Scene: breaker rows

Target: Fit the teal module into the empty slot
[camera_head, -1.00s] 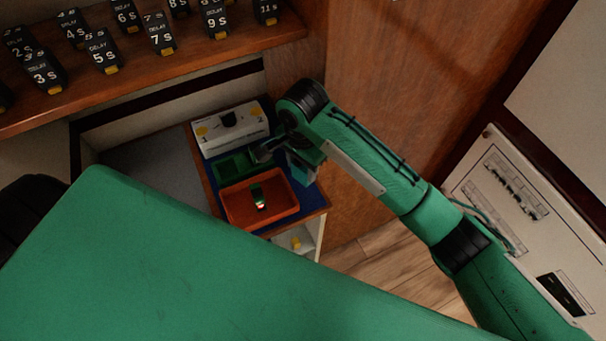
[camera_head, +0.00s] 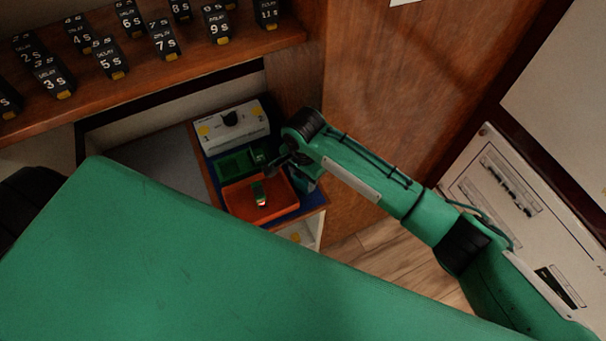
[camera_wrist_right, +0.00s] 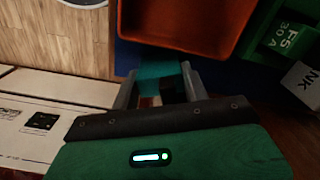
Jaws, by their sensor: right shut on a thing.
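My right gripper (camera_wrist_right: 160,88) is shut on a teal module (camera_wrist_right: 158,68), which shows between its two fingers in the wrist view. In the head view the right gripper (camera_head: 282,167) is over the right side of the small table, at the orange tray's back right edge. A bit of teal (camera_head: 304,182) shows below it there, mostly covered by the wrist. I cannot make out an empty slot in either view. My left gripper is out of view.
Green "FS 30A" (camera_wrist_right: 289,38) and white "NK" (camera_wrist_right: 301,82) labels show at right. Black delay modules (camera_head: 111,60) line the shelf.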

